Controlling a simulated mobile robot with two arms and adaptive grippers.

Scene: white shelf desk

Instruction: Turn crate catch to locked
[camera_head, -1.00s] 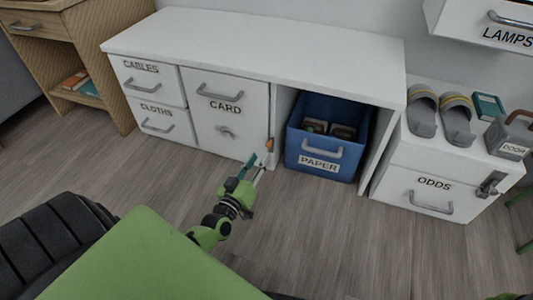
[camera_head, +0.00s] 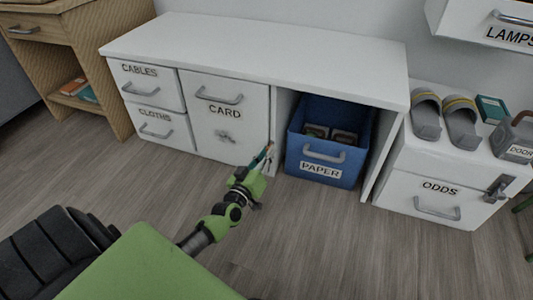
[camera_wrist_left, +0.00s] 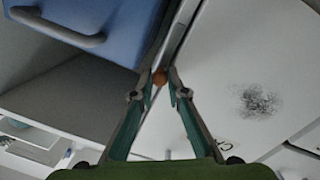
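The blue crate (camera_head: 297,146) labelled PAPER stands in the open bay of the white desk. A small orange knob (camera_wrist_left: 160,78) shows beside the crate at the divider's front edge; it looks like the catch, but its plate and lock marks are hidden. My left gripper (camera_head: 268,155) reaches up to this divider. In the wrist view the two fingertips of my left gripper (camera_wrist_left: 161,70) are on either side of the knob, slightly apart. I cannot tell whether they press on it. My right gripper is not in view.
The wood floor (camera_head: 330,250) in front is clear.

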